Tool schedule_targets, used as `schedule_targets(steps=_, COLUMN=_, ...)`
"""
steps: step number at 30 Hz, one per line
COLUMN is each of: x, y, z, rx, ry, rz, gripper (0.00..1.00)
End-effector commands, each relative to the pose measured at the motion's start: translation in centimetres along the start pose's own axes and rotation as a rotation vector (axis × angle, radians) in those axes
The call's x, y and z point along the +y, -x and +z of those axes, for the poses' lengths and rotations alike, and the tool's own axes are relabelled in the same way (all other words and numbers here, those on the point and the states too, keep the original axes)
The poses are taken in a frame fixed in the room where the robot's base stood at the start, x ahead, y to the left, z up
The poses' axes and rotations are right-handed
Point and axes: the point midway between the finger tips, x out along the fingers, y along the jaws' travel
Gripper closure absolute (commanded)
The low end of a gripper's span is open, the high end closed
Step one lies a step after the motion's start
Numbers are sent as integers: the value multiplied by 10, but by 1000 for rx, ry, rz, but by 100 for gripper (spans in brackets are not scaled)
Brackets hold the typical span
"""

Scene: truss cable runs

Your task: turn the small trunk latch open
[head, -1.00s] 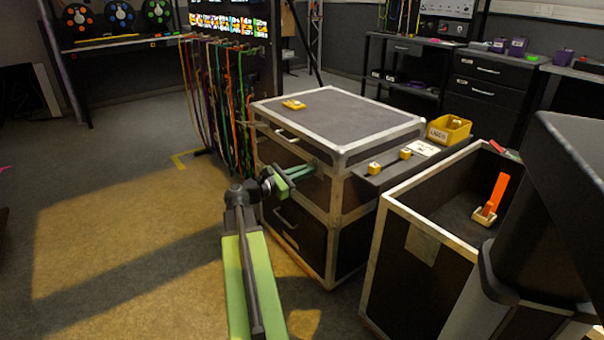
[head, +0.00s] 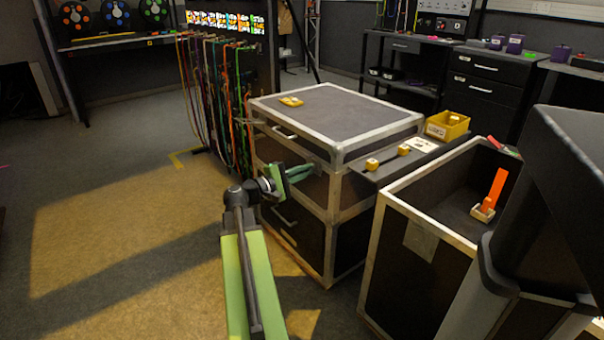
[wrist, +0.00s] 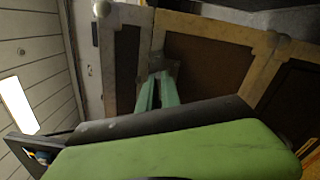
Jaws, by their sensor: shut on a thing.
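The trunk is a dark case with pale metal edging (head: 335,215); its side panels also show, tilted, in the wrist view (wrist: 210,62). My gripper (head: 310,170) reaches its front side near the corner, just below the lid seam. The green fingers (wrist: 160,80) are close together in the wrist view, their tips at a small grey metal plate (wrist: 174,68) beside the pale edging. They are shut on the small latch there. The latch itself is mostly hidden by the fingers, and I cannot tell its angle.
A yellow piece (head: 290,101) lies on the trunk lid. A side shelf (head: 385,170) with yellow-ended parts and a yellow bin (head: 447,126) adjoins the trunk. An open case (head: 410,250) stands close at right. Cables (head: 215,95) hang behind; the floor at left is clear.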

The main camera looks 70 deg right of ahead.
Motion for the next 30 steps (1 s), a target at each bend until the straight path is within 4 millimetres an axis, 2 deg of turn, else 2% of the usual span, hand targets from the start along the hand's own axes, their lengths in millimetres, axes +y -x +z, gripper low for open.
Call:
schedule_targets(steps=6, x=-1, y=0, z=-4, rx=9, ry=-174, rz=5, gripper=100)
schedule_targets(steps=15, x=-2, y=0, z=-4, rx=10, ry=-333, rz=5, gripper=100)
schedule_targets(steps=30, x=-3, y=0, z=-4, rx=10, ry=-396, rz=5, gripper=100)
